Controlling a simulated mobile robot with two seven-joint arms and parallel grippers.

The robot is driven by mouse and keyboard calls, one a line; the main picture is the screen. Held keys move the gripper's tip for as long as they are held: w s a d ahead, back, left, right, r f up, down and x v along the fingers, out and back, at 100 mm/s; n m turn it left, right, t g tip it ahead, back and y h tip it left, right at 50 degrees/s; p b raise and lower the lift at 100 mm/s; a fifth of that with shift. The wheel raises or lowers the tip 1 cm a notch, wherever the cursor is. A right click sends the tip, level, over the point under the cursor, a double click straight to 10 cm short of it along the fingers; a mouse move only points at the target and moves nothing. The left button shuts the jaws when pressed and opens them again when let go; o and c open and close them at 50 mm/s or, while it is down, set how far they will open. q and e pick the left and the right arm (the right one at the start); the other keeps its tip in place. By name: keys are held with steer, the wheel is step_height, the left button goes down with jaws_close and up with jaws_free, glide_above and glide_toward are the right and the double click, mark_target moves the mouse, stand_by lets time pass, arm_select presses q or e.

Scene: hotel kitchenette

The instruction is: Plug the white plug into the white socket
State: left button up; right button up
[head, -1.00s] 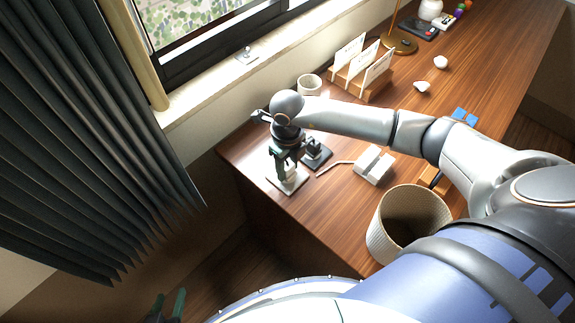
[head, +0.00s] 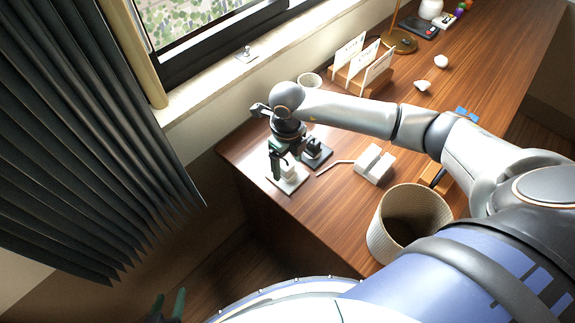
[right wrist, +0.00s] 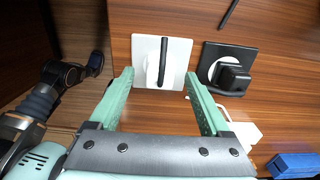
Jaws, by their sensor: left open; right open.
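The white plug (head: 289,171) stands upright on the square white socket plate (head: 275,181) near the desk's left end. In the right wrist view the plate (right wrist: 181,48) lies just beyond the fingertips, with the plug (right wrist: 152,68) and a dark curved strip on it; I cannot tell whether the plug is fully seated. My right gripper (head: 287,166) is open, just above the plate; in the wrist view its green fingers (right wrist: 160,80) are spread with nothing held between them. My left gripper (head: 168,306) is open and empty at the bottom edge, away from the desk.
A black plate with a black plug (head: 315,149) is close beside the white one. A white box (head: 374,164) with a thin cord lies to the right.

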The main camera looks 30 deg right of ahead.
step_height(320, 180, up, 11)
steer(key=shift+f, duration=0.2)
stand_by(0.6)
